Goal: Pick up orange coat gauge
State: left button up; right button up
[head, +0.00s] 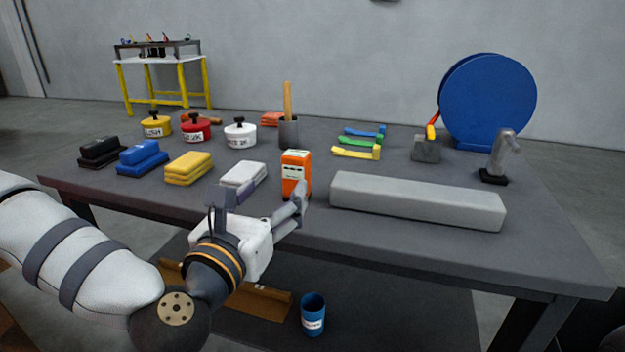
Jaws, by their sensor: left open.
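The orange coat gauge (296,170) stands upright near the front edge of the grey table, left of the long grey block. It has a pale label area on its upper face. My left gripper (264,194) is open at the table's front edge, with nothing seen between its fingers. Its right finger overlaps the lower right of the gauge in the head view, and I cannot tell whether they touch. The gauge's lower part is partly hidden. My right gripper is not in view.
A white block (243,175) lies just left of the gauge, beside a yellow block (188,168). The long grey block (415,200) lies to the right. A dark cup with a wooden handle (289,131) stands behind. A blue cup (313,315) is below the table.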

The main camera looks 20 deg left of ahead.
aim_at(293, 173)
pick_arm(q)
jog(key=w, duration=0.5)
jog(key=w+d+p, duration=0.1)
jog(key=w, duration=0.2)
jog(key=shift+w, duration=0.75)
jog(key=c, duration=1.4)
